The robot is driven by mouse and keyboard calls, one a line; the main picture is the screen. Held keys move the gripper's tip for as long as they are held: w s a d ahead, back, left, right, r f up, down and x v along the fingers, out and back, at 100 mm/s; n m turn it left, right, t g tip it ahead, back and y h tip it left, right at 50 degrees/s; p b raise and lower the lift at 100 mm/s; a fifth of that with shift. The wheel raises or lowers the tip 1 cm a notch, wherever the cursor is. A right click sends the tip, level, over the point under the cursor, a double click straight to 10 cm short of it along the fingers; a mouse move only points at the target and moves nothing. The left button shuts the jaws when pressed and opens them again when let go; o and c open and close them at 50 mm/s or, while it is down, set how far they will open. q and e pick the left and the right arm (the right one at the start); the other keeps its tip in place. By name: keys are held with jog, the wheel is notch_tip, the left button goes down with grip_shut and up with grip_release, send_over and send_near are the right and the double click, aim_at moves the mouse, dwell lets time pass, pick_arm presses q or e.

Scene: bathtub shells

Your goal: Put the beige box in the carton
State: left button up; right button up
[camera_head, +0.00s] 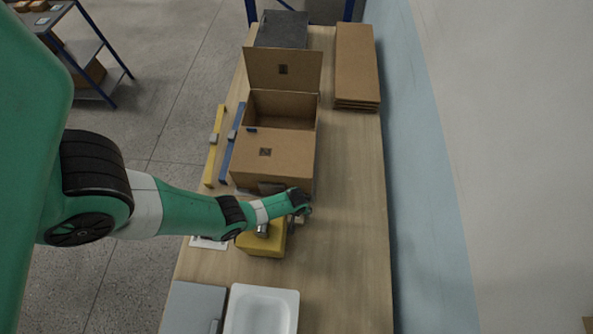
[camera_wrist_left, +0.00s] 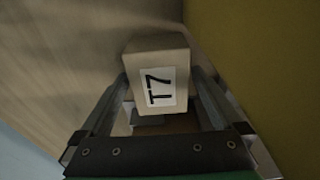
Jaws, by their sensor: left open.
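In the head view the left gripper (camera_head: 301,208) is low over the table, just in front of the carton, and mostly hides the box (camera_head: 299,220). The brown carton (camera_head: 272,152) stands on the table with its top open and flaps folded out. My right gripper is not in view.
A yellow block (camera_head: 262,244) stands close beside the gripper. A white tray (camera_head: 262,310) lies at the near end of the table. Flat cardboard (camera_head: 356,65) is stacked at the far right. Blue (camera_head: 231,142) and yellow (camera_head: 214,147) bars lie left of the carton. The table's right side is clear.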

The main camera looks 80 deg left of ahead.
pick_arm(q)
jog(key=shift+f, duration=0.15)
dwell(0.4)
jog(key=shift+c, duration=0.2)
grip_shut()
dwell(0.4)
